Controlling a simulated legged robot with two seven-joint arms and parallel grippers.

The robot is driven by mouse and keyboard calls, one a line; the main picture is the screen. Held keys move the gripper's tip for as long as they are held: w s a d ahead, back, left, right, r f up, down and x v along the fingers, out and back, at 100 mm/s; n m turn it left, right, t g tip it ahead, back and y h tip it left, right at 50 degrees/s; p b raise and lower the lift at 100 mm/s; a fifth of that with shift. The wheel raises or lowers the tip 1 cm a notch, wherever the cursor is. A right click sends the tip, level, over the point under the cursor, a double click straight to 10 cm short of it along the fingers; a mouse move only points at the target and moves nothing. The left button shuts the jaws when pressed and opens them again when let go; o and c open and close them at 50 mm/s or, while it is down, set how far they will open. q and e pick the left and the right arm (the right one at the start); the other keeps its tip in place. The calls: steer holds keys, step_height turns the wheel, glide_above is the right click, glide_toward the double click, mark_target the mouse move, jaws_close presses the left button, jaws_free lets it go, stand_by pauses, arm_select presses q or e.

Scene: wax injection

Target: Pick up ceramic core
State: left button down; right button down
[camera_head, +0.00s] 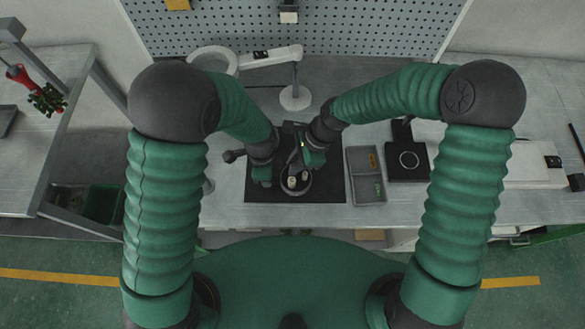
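A round dark dish (284,187) sits on the black mat (325,190) in the middle of the bench. A few small pale pieces (292,182) lie in it; one may be the ceramic core, but they are too small to tell apart. My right gripper (303,168) reaches in from the right, its tip just above or at the dish's far side. My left gripper (262,183) points down just left of the dish, over the mat. The fingertips of both are too small and partly hidden to show their opening or any held thing.
A grey divided tray (355,189) with small orange and green items stands right of the mat, beside a black square device (408,170). A white magnifier lamp (295,97) stands behind. A pegboard (350,30) closes the back.

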stand_by(0.3)
arm_select(q)
steer(key=c, duration=1.1)
jaws_free()
arm_select(e)
step_height(320, 180, up, 10)
